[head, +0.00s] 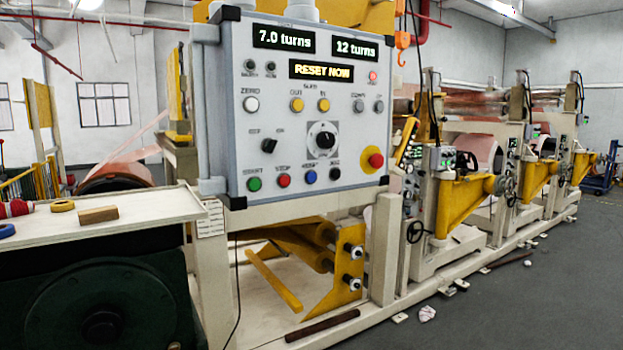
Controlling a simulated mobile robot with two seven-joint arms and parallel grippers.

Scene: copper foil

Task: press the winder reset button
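A grey control panel (295,120) stands close in front of me in the head view. Its displays read "7.0 turns" (284,39), "12 turns" (356,48) and "RESET NOW" (321,70). Along its bottom row are a green button (254,184), a red button (284,181), a blue button (310,177) and a small dark control (335,173). The labels over the blue button and the dark control are too small to read surely. Neither of my grippers is in view, and nothing covers the panel's face.
A red mushroom button on yellow (375,160) sits at the panel's lower right. A pale bench (150,207) at left holds tape rolls and a wooden block (98,215). Winding machinery (470,190) runs back to the right. The grey floor (530,300) at right is mostly clear.

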